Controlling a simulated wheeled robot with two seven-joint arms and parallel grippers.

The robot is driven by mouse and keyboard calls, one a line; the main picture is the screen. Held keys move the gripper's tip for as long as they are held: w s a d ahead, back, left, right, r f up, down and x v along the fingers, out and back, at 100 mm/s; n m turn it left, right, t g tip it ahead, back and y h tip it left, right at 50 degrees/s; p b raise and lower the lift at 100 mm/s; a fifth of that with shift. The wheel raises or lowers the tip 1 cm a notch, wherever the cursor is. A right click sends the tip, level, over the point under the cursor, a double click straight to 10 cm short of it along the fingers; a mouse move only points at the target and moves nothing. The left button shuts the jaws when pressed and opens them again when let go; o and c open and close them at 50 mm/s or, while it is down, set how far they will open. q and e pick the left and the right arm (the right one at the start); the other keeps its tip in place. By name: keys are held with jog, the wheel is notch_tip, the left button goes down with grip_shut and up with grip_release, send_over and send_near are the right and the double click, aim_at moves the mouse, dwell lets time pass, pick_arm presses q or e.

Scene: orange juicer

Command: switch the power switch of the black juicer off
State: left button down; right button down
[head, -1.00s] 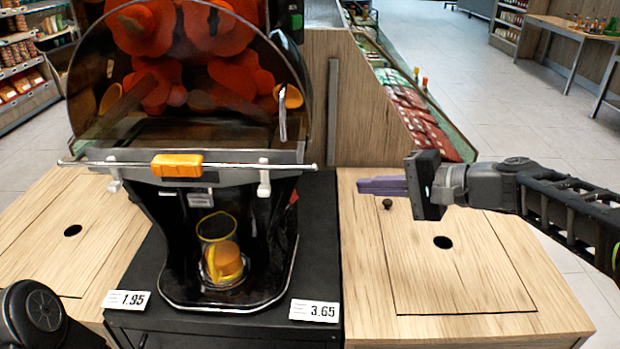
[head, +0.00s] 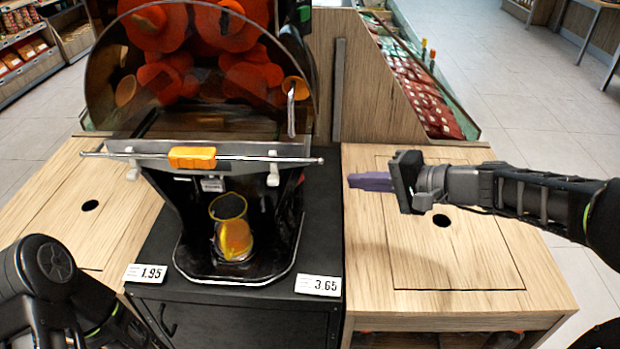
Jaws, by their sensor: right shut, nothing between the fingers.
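The black juicer (head: 180,222) stands on a black cabinet left of centre, with a clear round cover, orange-red pressing parts and an orange latch (head: 192,157) on its front bar. I cannot make out the power switch clearly. My right gripper (head: 350,181) has purple fingers that are shut and empty. It points left, above the right wooden counter, beside the juicer's right side and apart from it. My left arm shows at the lower left, but its gripper is out of view.
A yellow-rimmed jug (head: 232,232) stands in the juicer's bay. Price tags (head: 146,273) and (head: 318,285) are at the cabinet's front edge. The right wooden counter (head: 455,300) is mostly clear. A wooden partition (head: 365,75) rises behind it.

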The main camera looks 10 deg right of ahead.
jog(key=x, duration=1.3)
jog(key=b, duration=0.4)
jog(key=shift+w+a+f+t+y+b, duration=0.1)
jog(key=shift+a+f+t+y+b, duration=0.05)
jog(key=shift+f+t+y+b, duration=0.2)
jog(key=shift+r, duration=0.2)
